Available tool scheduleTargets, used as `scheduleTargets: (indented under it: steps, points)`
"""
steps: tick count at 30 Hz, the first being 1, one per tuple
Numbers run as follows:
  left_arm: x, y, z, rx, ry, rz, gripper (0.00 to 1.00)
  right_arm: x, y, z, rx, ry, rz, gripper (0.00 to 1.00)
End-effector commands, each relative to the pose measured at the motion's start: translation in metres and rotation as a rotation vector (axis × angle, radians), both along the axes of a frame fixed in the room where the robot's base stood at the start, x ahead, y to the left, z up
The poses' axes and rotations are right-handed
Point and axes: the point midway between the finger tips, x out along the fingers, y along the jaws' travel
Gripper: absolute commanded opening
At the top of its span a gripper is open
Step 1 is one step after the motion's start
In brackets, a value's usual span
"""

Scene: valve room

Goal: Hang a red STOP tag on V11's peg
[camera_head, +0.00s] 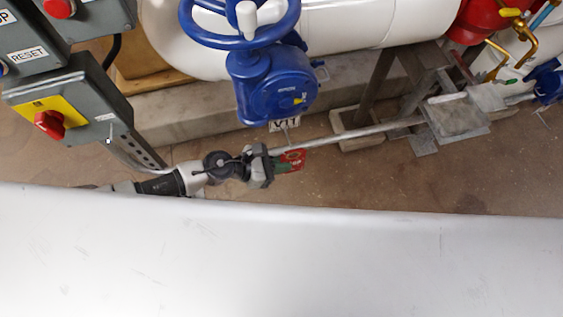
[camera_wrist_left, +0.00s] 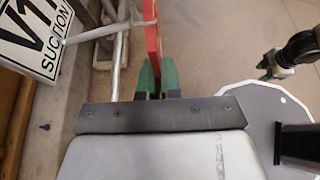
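The red STOP tag (camera_head: 291,160) is in my left gripper (camera_head: 272,167), just below the V11 label (camera_head: 284,125) under the blue valve. In the left wrist view the tag (camera_wrist_left: 153,40) shows edge-on between the green fingertips (camera_wrist_left: 157,78). The V11 SUCTION plate (camera_wrist_left: 37,35) is at upper left there. A thin pale rod (camera_wrist_left: 95,33), perhaps the peg, runs from beside the plate towards the tag; I cannot tell whether it touches it. A dark gripper with green tips, apparently my right one (camera_wrist_left: 267,70), shows at right, its opening unclear.
The blue valve body (camera_head: 275,85) and handwheel (camera_head: 240,35) are above the tag. Grey control boxes (camera_head: 70,110) stand at left. A metal pipe (camera_head: 350,134) runs right to a support bracket (camera_head: 455,115). Floor shows beyond the tag.

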Motion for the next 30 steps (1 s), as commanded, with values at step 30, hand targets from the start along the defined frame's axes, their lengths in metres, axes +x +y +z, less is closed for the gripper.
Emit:
scheduleTargets:
  steps: [30]
  points:
    - [0.015, 0.005, 0.0, 0.0, 0.001, 0.0, 0.0, 0.0, -0.002, -0.007, -0.003, 0.0, 0.0, 0.43]
